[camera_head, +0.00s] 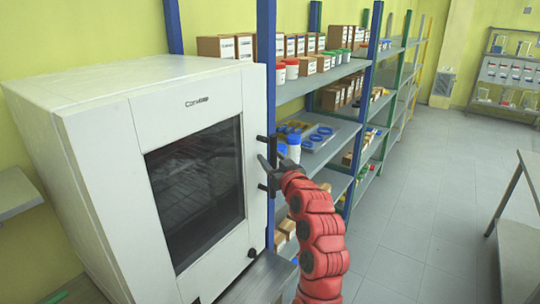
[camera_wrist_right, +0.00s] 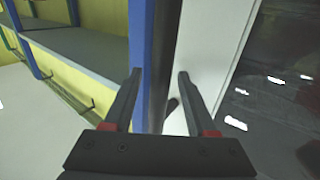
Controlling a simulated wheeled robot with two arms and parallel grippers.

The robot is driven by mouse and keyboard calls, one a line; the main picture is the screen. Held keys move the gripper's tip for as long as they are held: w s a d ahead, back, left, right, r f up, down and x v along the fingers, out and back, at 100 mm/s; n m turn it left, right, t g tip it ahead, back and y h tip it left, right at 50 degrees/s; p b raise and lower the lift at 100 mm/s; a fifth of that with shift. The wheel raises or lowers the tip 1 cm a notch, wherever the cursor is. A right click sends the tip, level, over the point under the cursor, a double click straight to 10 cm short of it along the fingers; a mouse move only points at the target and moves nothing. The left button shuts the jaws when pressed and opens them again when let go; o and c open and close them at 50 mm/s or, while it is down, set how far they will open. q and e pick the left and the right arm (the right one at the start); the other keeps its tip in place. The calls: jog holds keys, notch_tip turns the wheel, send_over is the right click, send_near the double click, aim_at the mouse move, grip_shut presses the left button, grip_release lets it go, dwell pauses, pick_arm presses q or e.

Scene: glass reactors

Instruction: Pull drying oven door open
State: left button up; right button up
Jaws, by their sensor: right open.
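The drying oven (camera_head: 100,85) is a large white box at the left of the head view. Its door has a dark window (camera_head: 198,190) and looks closed. A black vertical handle (camera_head: 262,187) is at the door's right edge, partly hidden by my gripper. My right gripper (camera_head: 267,162) is at the handle's middle height. In the right wrist view my right gripper (camera_wrist_right: 159,92) is open, and a dark upright bar (camera_wrist_right: 162,60), seemingly the handle, shows between its fingers. I cannot tell whether they touch it. My left gripper is not in view.
Shelves (camera_head: 325,82) with boxes and bottles stand close to the right of the oven, with a blue post (camera_head: 266,30) near the handle. A bench (camera_head: 520,245) is at the right edge. The grey floor (camera_head: 420,190) between is clear.

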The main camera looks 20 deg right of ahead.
jog(key=shift+s+r, duration=0.1)
jog(key=shift+s, duration=0.2)
jog(key=shift+c, duration=1.2)
grip_shut()
